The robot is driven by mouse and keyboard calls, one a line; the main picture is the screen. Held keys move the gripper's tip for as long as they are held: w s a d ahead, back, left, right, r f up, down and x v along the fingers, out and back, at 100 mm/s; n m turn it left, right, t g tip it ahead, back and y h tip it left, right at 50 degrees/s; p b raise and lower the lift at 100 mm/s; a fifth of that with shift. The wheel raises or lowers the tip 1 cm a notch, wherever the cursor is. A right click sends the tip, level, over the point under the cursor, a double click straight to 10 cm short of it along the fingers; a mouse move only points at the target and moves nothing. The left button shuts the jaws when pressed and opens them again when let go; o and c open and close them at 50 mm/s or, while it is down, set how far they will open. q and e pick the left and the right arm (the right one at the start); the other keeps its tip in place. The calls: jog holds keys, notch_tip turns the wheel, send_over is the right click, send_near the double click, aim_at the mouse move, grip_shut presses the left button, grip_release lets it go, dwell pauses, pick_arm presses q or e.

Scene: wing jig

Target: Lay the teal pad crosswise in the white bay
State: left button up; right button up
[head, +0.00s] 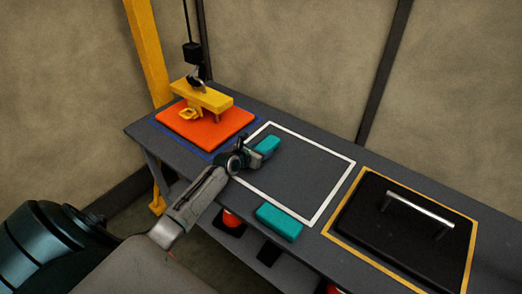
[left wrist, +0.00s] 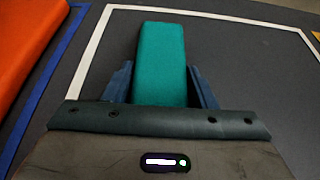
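The white bay is a white outline (head: 335,187) on the grey bench top; part of it shows in the left wrist view (left wrist: 225,16). A teal pad (head: 267,145) is at the bay's left part in the head view. In the left wrist view this pad (left wrist: 160,55) points lengthwise away from me between my left gripper's fingers (left wrist: 161,85), which appear to touch both its sides. My left gripper (head: 252,152) holds its near end; whether the pad touches the bench is unclear. A second teal block (head: 279,222) lies at the bay's near edge. My right gripper is out of view.
Left of the bay, an orange pad (head: 230,122) lies in a blue outline, with a yellow handled piece (head: 205,96) over it below a hanging cable. Right of it, a black plate (head: 385,240) with a metal handle lies in a yellow outline. The bay's middle is clear.

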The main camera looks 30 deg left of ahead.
pick_arm(q)
jog(key=o, duration=0.4)
jog(key=shift+c, duration=0.2)
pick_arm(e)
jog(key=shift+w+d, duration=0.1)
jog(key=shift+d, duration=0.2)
pick_arm(q)
jog(key=shift+r, duration=0.15)
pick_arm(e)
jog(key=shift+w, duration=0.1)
pick_arm(q)
jog(key=p+v, duration=0.4)
jog(key=v, duration=0.6)
jog(key=shift+s+r+p, duration=0.1)
jog(key=shift+r+p, duration=0.15)
jog(key=shift+p, duration=0.05)
jog(key=shift+s+p, duration=0.3)
jog(key=shift+p, duration=0.05)
jog(key=shift+s+a+r+p, duration=0.1)
jog(key=shift+s+p, duration=0.25)
jog(key=shift+s, duration=0.15)
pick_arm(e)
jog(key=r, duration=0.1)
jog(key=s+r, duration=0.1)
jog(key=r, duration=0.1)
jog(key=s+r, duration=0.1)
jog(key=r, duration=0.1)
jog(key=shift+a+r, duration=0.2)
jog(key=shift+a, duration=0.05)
